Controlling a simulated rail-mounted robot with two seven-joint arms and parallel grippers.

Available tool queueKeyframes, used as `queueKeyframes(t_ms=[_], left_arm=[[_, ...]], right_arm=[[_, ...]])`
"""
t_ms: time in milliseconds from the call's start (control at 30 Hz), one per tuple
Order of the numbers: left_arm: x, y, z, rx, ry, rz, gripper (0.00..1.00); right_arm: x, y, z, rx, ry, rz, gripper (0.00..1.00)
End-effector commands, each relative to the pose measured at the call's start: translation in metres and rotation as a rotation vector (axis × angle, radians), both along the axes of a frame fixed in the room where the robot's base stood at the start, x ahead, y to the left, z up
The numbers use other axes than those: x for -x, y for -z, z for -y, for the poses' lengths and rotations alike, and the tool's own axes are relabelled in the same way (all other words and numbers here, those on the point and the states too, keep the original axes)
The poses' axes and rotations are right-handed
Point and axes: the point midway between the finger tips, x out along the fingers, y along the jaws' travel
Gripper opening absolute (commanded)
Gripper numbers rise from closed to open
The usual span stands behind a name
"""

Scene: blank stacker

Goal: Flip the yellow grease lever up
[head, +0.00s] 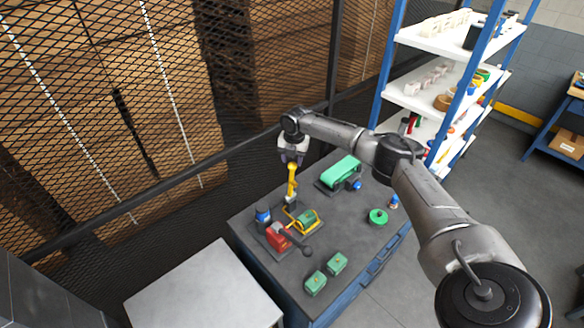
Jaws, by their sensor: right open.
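The yellow grease lever (292,180) stands roughly upright at the left end of the dark bench top, beside a red and black machine. My right gripper (292,162) points down at the lever's top end. Its jaws are open, and the lever's top is close to or between the fingertips; I cannot tell if they touch. My left gripper is not in view.
The red machine (279,238) and a yellow-framed green part (306,220) sit by the lever. A green-topped machine (341,171), a green wheel (378,216) and two green blocks (316,283) share the bench. Mesh fencing (110,110) rises close behind. A grey table (205,292) stands left.

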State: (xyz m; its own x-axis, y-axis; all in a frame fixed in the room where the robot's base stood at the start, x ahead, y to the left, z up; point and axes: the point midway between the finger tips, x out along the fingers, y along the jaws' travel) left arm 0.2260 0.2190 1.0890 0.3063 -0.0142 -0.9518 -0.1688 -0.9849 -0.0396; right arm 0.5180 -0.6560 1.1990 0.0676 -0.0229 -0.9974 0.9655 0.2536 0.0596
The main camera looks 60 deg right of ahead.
Motion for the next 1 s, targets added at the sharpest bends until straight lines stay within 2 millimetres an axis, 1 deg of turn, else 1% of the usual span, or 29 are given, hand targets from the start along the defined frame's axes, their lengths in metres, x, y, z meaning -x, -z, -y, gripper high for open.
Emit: queueKeyframes(t_ms=[33,100,200,300,433,633,1000], left_arm=[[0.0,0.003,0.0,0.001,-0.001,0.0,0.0],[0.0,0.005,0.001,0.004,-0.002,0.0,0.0],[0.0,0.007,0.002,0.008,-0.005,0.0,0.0],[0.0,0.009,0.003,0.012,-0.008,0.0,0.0],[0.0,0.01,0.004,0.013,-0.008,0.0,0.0],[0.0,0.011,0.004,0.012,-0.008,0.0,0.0],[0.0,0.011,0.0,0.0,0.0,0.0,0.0]], right_arm=[[0.0,-0.01,0.0,0.001,0.0,0.003,0.45],[0.001,-0.024,0.0,0.001,-0.001,0.004,0.45],[0.002,-0.042,-0.001,0.001,-0.001,0.004,0.45],[0.003,-0.057,-0.001,0.001,0.0,0.003,0.45],[0.004,-0.071,-0.002,0.0,0.001,0.002,0.45],[0.005,-0.082,-0.002,0.001,0.0,0.0,0.45],[0.005,-0.083,-0.002,0.0,0.0,0.0,0.45]])
